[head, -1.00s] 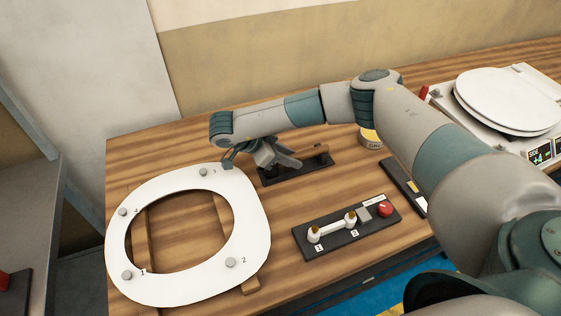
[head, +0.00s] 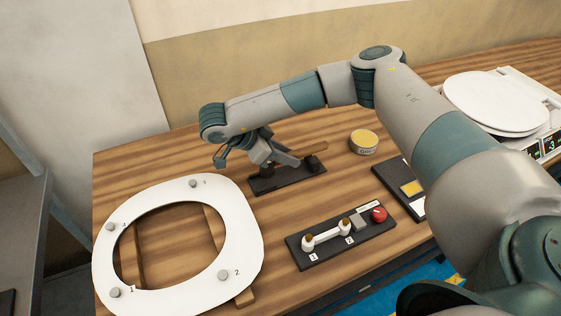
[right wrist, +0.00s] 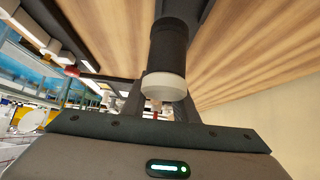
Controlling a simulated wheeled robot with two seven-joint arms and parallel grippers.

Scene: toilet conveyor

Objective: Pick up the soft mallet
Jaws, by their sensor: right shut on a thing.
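The soft mallet has a brown wooden handle (head: 314,148) and a dark head with a pale end face. My right gripper (head: 291,159) is shut on the mallet, just above the black cradle (head: 288,182). The handle tilts up to the right. In the right wrist view the dark cylindrical head with its white face (right wrist: 165,84) fills the space before the gripper body. The fingers are mostly hidden behind the head there. My left gripper is not in view.
A white toilet seat ring (head: 245,265) with numbered bumpers lies front left. A white lidded unit (head: 495,104) is at the right.

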